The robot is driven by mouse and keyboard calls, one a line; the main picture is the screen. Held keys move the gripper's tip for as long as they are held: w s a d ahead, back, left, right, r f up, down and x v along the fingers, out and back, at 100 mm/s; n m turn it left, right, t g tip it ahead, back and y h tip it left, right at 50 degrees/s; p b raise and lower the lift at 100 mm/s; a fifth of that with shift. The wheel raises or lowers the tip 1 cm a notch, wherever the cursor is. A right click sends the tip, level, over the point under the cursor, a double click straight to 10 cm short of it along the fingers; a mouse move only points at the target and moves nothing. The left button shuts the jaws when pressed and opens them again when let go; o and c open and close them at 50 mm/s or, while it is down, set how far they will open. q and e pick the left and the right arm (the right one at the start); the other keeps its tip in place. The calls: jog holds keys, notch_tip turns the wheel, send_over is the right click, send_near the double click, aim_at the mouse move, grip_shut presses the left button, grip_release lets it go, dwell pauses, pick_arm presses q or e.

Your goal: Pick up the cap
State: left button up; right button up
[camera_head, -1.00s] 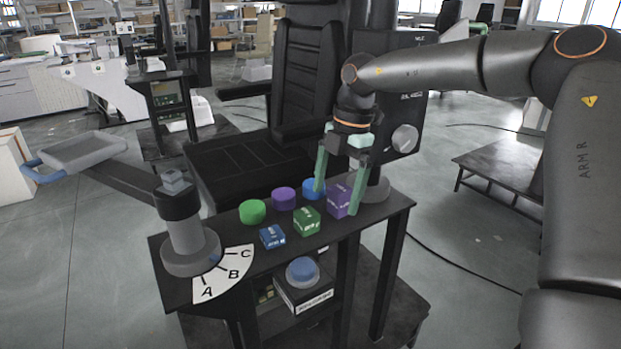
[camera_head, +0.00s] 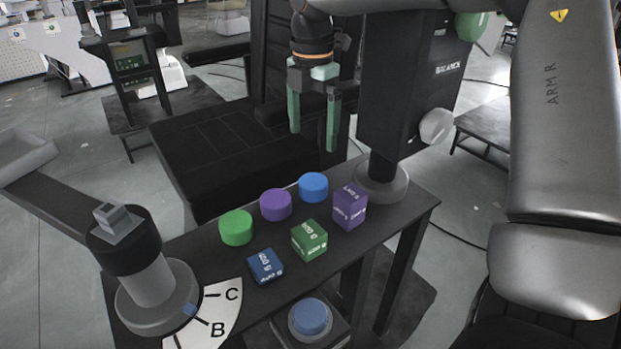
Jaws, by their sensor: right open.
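The frames do not show which is the cap meant. My right gripper (camera_head: 313,140) points down with its two green fingers apart and nothing between them. In the picture it is just above the blue disc, apart from it. My left gripper is out of view.
In front of the discs lie a blue box (camera_head: 265,266), a green box (camera_head: 309,240) and a taller purple box (camera_head: 349,207). A lever post (camera_head: 150,280) with a lettered dial (camera_head: 226,308) stands left. A black column (camera_head: 405,90) stands right. A blue button (camera_head: 310,316) sits below.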

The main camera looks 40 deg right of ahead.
send_over(313, 181)
jog(key=f, duration=0.5)
jog(key=shift+s+a+f, duration=0.35)
jog(key=shift+f, duration=0.05)
jog(key=shift+w+d+f, duration=0.1)
jog(key=shift+f, duration=0.85)
jog(key=shift+w+d+f, duration=0.15)
jog(key=shift+f, duration=0.85)
jog(key=shift+w+d+f, duration=0.1)
jog(key=shift+f, duration=0.85)
jog(key=c, duration=1.3)
